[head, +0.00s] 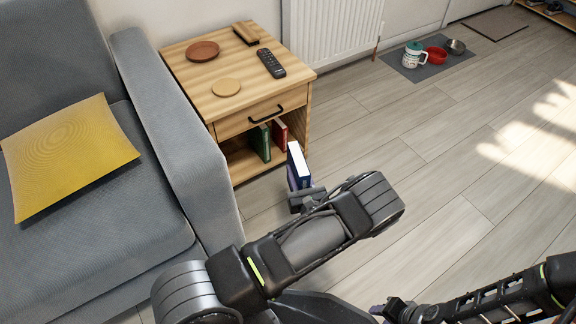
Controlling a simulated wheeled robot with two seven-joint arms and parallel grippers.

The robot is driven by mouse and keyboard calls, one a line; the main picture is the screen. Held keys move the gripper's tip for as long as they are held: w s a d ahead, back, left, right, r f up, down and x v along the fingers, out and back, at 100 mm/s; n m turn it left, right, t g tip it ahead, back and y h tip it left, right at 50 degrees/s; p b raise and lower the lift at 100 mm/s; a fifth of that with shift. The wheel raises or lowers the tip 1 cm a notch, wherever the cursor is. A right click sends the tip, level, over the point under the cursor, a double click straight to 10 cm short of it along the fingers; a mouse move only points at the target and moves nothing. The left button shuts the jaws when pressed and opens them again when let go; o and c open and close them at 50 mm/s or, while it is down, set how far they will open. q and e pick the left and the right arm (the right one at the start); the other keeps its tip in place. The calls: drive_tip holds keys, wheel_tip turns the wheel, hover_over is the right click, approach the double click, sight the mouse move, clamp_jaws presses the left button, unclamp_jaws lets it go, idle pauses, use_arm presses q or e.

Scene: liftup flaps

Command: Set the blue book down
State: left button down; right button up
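The blue book (292,176) stands roughly upright in front of the right side of the wooden side table, its white page edge showing. My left gripper (304,194) is at the book's lower end and appears shut on it; the wrist partly hides the fingers. The side table's open lower shelf (243,168) holds a green book (261,142) and a red book (280,132), both upright. My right gripper (388,308) is low at the bottom edge, away from the book; its finger opening is not clear.
The tabletop (215,62) carries a brown dish (202,51), a round coaster (226,87), a remote (271,63) and a wooden object (246,33). A grey sofa (165,125) closely flanks the table's left.

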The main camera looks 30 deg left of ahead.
use_arm(q)
drive_tip(key=w+d+r+m+t+h, duration=0.1)
drive_tip(key=d+r+m+h, duration=0.1)
drive_tip(key=r, duration=0.9)
drive_tip(key=w+d+r+m+t+h, duration=0.1)
drive_tip(key=d+r+t+h, duration=0.1)
drive_tip(key=r, duration=0.9)
drive_tip(key=w+d+r+m+t+h, duration=0.1)
drive_tip(key=d+r+m+h, duration=0.1)
drive_tip(key=d+r, duration=0.4)
wheel_tip(320, 180, up, 5)
drive_tip(key=shift+w+f+m+h, duration=0.1)
drive_tip(key=shift+w+m+h, duration=0.25)
drive_tip(key=shift+h, duration=0.45)
drive_tip(key=shift+s, duration=0.1)
